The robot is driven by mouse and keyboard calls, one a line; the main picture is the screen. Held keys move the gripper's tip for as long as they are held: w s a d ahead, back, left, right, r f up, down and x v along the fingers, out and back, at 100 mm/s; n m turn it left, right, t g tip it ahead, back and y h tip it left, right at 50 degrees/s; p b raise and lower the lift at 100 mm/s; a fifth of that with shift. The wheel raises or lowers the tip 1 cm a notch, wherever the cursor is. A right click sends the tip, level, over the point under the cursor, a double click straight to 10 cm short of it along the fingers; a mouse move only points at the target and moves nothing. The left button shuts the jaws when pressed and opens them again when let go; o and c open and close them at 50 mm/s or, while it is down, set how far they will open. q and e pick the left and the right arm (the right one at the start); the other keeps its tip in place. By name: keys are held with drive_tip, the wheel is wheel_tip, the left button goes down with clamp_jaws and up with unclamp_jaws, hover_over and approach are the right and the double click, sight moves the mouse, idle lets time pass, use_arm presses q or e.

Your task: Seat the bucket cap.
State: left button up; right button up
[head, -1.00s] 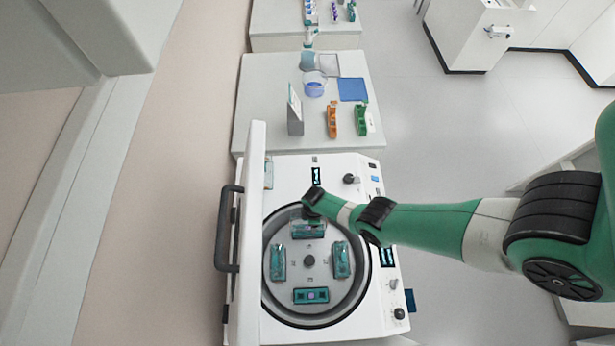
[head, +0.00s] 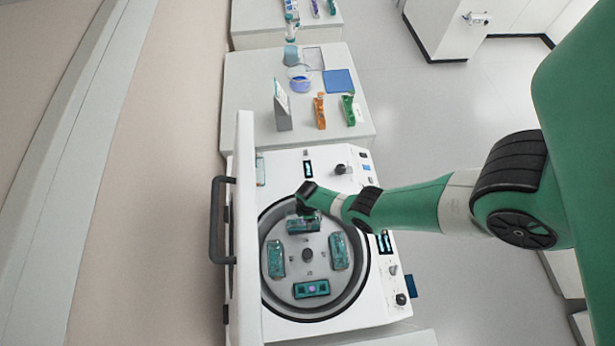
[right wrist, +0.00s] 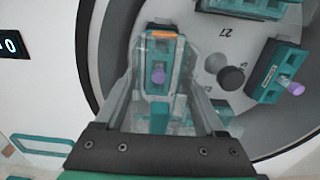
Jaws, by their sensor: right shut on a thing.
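The centrifuge rotor (head: 322,272) carries several teal buckets. The far bucket (head: 302,226) lies under my right gripper (head: 307,211), which reaches down to it from the right side. In the right wrist view, my right gripper (right wrist: 163,70) is shut on a clear bucket cap (right wrist: 178,62) at that bucket. A purple-topped tube (right wrist: 158,76) shows through it. I cannot tell whether the cap is fully down. The near bucket (head: 311,289) looks uncapped, with a purple tube top visible. A left bucket (head: 276,258) and a right bucket (head: 339,251) also stand on the rotor. My left gripper is out of view.
The raised lid (head: 245,230) with its black handle (head: 218,220) stands along the left of the bowl. A clear piece (head: 260,171) lies at the housing's far left corner. Beyond, a table (head: 245,90) holds an orange rack (head: 320,111), a green rack (head: 348,110) and a blue mat (head: 338,81).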

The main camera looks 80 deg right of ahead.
drive_tip(key=shift+f, duration=0.2)
drive_tip(key=shift+f+b, duration=0.15)
drive_tip(key=shift+b, duration=0.2)
drive_tip(key=shift+f, duration=0.1)
drive_tip(key=shift+f+b, duration=0.35)
drive_tip(key=shift+b, duration=0.1)
idle(0.4)
drive_tip(key=shift+f+b, duration=1.4)
drive_tip(key=shift+f+b, duration=1)
